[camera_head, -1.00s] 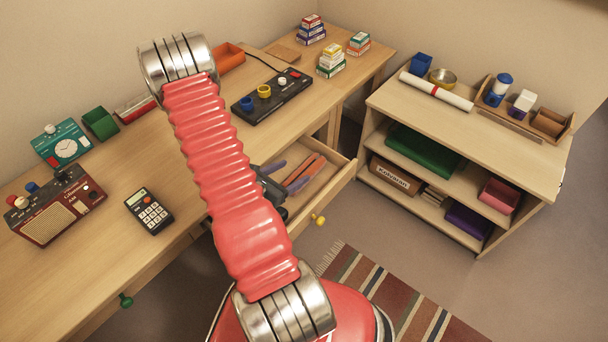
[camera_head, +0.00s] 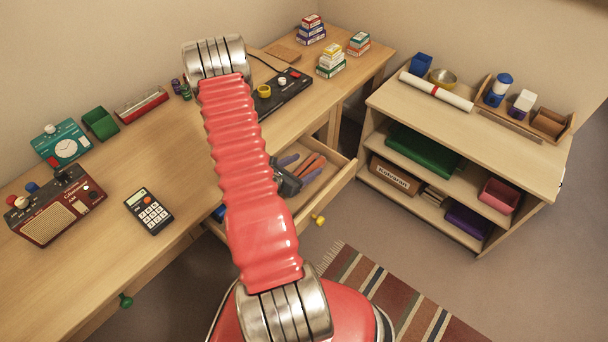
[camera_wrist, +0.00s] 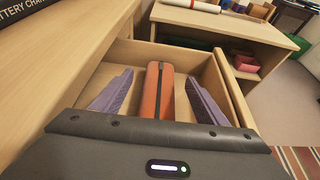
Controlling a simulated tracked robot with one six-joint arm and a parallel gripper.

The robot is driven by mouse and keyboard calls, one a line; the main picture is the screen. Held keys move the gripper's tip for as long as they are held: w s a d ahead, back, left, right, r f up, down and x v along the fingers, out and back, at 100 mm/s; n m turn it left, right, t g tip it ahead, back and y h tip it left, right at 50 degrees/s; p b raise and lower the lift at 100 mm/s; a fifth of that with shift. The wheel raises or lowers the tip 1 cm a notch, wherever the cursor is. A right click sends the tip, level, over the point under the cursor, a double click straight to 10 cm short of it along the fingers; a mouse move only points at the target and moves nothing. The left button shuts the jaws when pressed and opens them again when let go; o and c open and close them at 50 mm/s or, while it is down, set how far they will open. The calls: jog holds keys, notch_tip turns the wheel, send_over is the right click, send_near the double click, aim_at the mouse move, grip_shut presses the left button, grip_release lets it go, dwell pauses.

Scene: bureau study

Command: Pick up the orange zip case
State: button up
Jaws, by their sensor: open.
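The orange zip case (camera_wrist: 157,92) lies in the open desk drawer (camera_wrist: 202,65), with a dark zip along its top. In the head view the orange zip case (camera_head: 312,167) shows in the drawer, partly hidden by my gripper and arm. My gripper (camera_wrist: 157,92) is open, with a purple finger on each side of the case in the wrist view. The case lies between the fingers, with a gap on both sides. The near end of the case is hidden by the gripper body.
The drawer walls stand close around my fingers. The desk edge (camera_wrist: 75,40) is at the left in the wrist view. A low shelf unit (camera_head: 540,172) stands to the right. A calculator (camera_head: 149,211) and a red radio (camera_head: 57,205) are on the desk.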

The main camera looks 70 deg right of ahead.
aim_at(314, 161)
jog(key=shift+x, duration=2.55)
jog(key=shift+a, duration=0.1)
jog(key=shift+c, duration=0.7)
jog(key=shift+w, duration=0.1)
jog(key=c, duration=1.1)
